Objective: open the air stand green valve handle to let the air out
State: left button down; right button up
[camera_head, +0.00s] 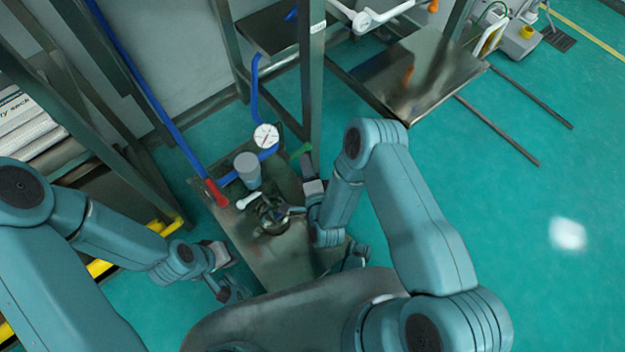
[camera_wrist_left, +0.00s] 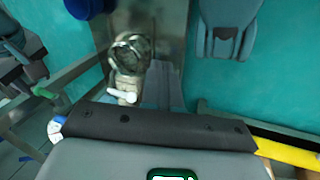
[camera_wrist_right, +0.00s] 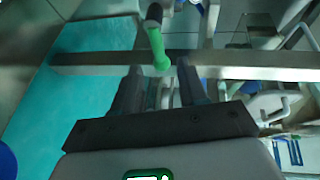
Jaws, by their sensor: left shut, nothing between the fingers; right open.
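The green valve handle (camera_head: 301,151) shows in the head view at the right of the air stand (camera_head: 270,255), beside a metal post. In the right wrist view the green handle (camera_wrist_right: 157,45) runs down toward the gap between the fingertips. My right gripper (camera_head: 305,160) is open close to it. In the right wrist view the right gripper (camera_wrist_right: 161,75) has one finger on each side of the handle's rounded end; I cannot tell whether they touch. My left gripper (camera_head: 232,292) is shut and empty, low beside the stand. Its closed fingers show in the left wrist view (camera_wrist_left: 160,80).
The stand carries a round gauge (camera_head: 266,136), a grey cylinder (camera_head: 248,170), a white handle (camera_head: 249,200) and blue hose with a red end (camera_head: 216,192). A metal frame post (camera_head: 312,90) rises close to my right gripper. Open green floor lies to the right.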

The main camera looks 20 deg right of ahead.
pick_arm(q)
jog(key=shift+g, duration=0.4)
jog(key=r+p, duration=0.1)
jog(key=s+r+p, duration=0.1)
jog(key=r+p, duration=0.1)
jog(key=s+d+r+p, duration=0.1)
jog(key=r, duration=0.1)
jog(key=shift+s+r, duration=0.1)
jog(key=shift+s, duration=0.15)
pick_arm(e)
jog(key=s+r, duration=0.1)
jog(key=s, duration=0.6)
jog(key=shift+s+r, duration=0.15)
jog(key=shift+a, duration=0.1)
